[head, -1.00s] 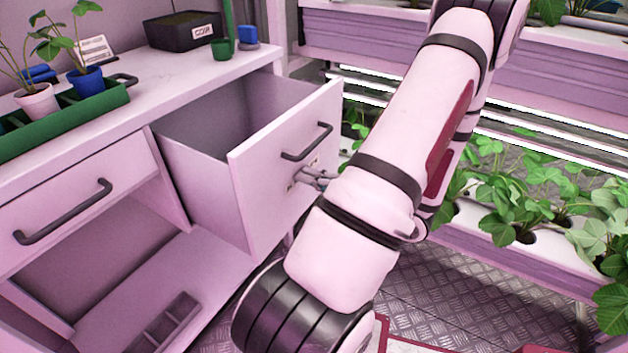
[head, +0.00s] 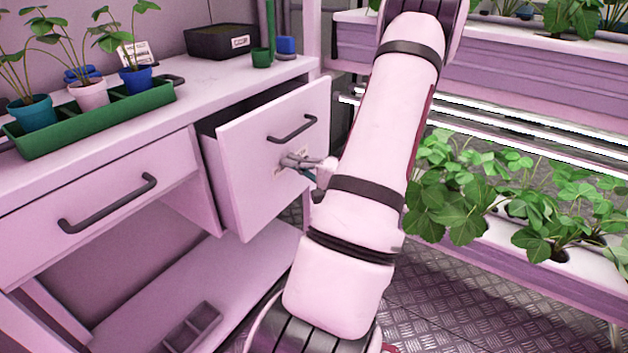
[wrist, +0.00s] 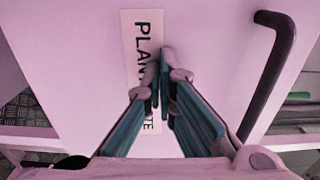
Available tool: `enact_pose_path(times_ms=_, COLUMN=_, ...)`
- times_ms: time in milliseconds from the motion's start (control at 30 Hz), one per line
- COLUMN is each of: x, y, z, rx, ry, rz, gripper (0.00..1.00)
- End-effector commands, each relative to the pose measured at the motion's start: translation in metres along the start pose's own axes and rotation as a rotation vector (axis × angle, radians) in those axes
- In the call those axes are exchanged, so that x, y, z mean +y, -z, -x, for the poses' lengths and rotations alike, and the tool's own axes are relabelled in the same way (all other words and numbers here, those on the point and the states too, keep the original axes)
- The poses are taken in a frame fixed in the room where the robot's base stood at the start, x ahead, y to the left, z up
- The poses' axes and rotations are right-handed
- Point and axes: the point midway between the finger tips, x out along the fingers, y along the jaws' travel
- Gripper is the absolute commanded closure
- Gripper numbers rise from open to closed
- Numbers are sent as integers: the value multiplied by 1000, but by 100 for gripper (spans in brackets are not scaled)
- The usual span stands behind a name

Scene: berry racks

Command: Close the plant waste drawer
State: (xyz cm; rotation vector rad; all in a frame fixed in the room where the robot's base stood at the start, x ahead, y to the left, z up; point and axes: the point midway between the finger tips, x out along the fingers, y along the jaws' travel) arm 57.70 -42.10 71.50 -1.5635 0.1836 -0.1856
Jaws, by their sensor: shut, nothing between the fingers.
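The plant waste drawer (head: 262,185) is the right-hand drawer of the bench. It stands partly open, with a dark gap showing behind its front's top edge. Its black bar handle (head: 292,128) is on the front, and in the wrist view the handle (wrist: 268,75) runs along the right. A label (wrist: 142,35) on the front reads "PLAN…", partly covered by my fingers. My gripper (head: 290,160) is shut and empty, with its fingertips at the drawer front over the label, below the handle. In the wrist view my gripper (wrist: 163,75) points straight at the front; contact looks likely but is hard to confirm.
A closed drawer (head: 95,205) with a black handle is to the left. The benchtop holds a green tray (head: 90,120) of potted seedlings and a black box (head: 222,42). Berry racks (head: 480,225) with plants stand at the right, close to my arm. Metal floor lies between.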

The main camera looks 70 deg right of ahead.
Motion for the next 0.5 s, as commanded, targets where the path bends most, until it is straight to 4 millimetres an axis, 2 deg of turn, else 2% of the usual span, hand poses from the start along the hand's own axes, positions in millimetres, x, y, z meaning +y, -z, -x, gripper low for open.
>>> enact_pose_path(times_ms=33, x=2, y=-2, z=-13, rx=-5, ry=0, rz=2, gripper=100)
enact_pose_path(times_ms=200, x=1, y=-1, z=-44, rx=-4, ry=0, rz=2, gripper=100)
enact_pose_path(times_ms=333, x=1, y=-1, z=-60, rx=-2, ry=-1, rz=0, gripper=100)
enact_pose_path(times_ms=500, x=0, y=0, z=-72, rx=-1, ry=0, rz=0, gripper=100)
